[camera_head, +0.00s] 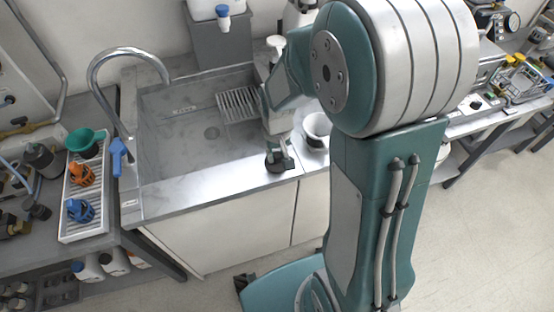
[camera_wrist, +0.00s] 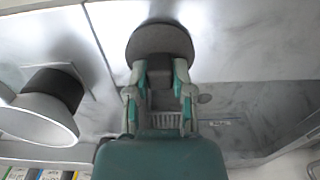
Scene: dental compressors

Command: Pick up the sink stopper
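The sink stopper (camera_wrist: 160,41) is a dark grey round piece at the top centre of the wrist view. In the head view, a small dark shape on the sink's front rim (camera_head: 278,163) sits at the end of my arm. I cannot separate stopper from fingertips there. My gripper (camera_wrist: 160,72) has its two teal and grey fingers at the near edge of the stopper, one on each side, with a gap between them. Whether they press on it is unclear. The stopper's underside is hidden.
The metal sink (camera_head: 165,150) has a tall faucet (camera_head: 100,75) at its left and a wire rack (camera_head: 238,104) inside. A white bowl (camera_head: 317,127) stands close right of the gripper and shows large in the wrist view (camera_wrist: 35,118). A tray (camera_head: 72,222) with coloured fittings lies left.

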